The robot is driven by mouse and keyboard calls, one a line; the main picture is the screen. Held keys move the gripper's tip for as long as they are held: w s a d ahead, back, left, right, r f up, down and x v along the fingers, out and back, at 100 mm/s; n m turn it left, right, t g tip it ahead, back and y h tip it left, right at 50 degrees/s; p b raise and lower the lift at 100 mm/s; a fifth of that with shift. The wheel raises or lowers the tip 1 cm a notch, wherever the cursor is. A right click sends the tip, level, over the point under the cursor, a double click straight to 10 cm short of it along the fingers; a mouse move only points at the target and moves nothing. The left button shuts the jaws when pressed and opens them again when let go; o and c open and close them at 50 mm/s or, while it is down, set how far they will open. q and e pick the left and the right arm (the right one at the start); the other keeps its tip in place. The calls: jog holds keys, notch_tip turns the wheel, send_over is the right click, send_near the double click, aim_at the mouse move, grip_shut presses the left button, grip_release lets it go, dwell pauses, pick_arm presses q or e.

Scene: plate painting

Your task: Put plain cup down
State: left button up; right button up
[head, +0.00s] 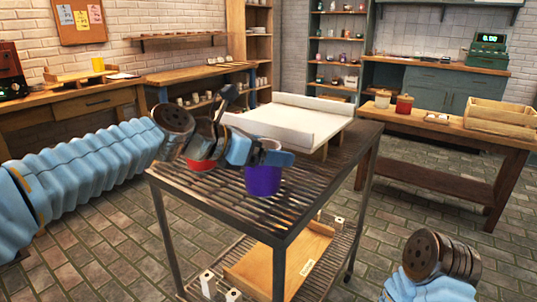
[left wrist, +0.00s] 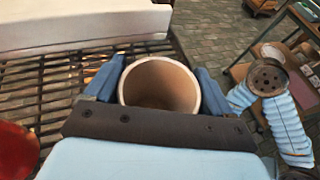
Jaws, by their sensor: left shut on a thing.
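My left gripper (head: 258,154) is shut around a cup (head: 262,182) that is purple outside. In the left wrist view the cup (left wrist: 158,84) stands between the two blue fingers of the gripper (left wrist: 157,88), with a pale rim and an empty beige inside. The cup looks upright, over the slatted cart top (head: 215,195) near its front right edge. I cannot tell whether its base touches the slats. A red cup (head: 200,163) is on the cart to the left, partly hidden by my gripper. My right gripper is not in view; only part of that arm shows.
A white tray-like box (head: 290,120) takes up the back of the cart top. A wooden board (head: 280,262) lies on the cart's lower shelf. A bench at the right holds a red jar (head: 404,104) and a wooden crate (head: 500,118). The cart's front left slats are bare.

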pick_arm(q)
jog(key=shift+f, duration=0.1)
jog(key=o, duration=1.1)
jog(key=v, duration=1.2)
